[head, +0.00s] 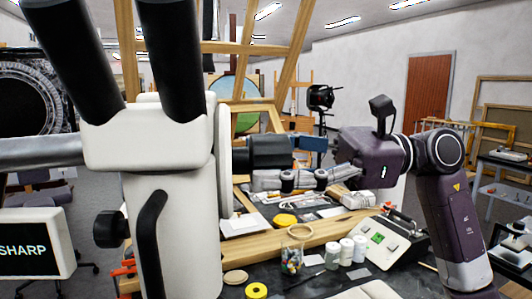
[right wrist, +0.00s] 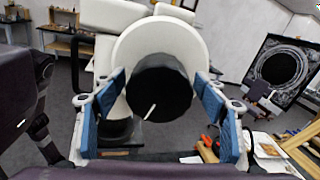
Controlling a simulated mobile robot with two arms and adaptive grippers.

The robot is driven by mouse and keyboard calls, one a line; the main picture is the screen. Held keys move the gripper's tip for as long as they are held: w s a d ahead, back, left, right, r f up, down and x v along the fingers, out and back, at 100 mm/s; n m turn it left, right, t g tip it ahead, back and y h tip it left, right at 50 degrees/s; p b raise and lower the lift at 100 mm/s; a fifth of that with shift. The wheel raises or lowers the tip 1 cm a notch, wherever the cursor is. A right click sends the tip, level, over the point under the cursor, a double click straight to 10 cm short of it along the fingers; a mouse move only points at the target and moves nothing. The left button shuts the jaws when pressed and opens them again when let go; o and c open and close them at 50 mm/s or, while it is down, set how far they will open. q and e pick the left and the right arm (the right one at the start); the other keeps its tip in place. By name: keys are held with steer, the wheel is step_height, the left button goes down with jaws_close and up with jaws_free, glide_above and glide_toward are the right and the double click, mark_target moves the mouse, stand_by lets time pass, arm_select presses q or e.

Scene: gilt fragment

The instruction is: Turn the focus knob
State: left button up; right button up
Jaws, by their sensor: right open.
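A white microscope with two black eyepiece tubes fills the left and centre of the head view. Its large black focus knob (head: 272,152) sticks out to the right. In the right wrist view the knob (right wrist: 160,88) faces me, with a short white mark pointing down and left. My right gripper (head: 300,160) is open, in line with the knob's end. Its blue-padded fingers (right wrist: 160,97) flank the knob left and right, with no clear contact. A smaller black knob (head: 108,229) is on the microscope's left side. My left gripper is not in view.
A screen reading SHARP (head: 30,245) is at the left. Behind and below my right gripper, a workbench holds a glass jar (head: 291,255), several white-capped bottles (head: 346,250), yellow tape (head: 257,291) and a grey device with a green display (head: 376,238). Wooden easel beams rise behind.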

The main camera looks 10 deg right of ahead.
steer(key=c, duration=1.2)
steer(key=shift+o, duration=0.2)
steer(key=shift+m, duration=1.4)
steer(key=o, duration=1.2)
steer(key=shift+c, duration=0.2)
steer(key=d, duration=1.2)
steer(key=shift+s, duration=0.4)
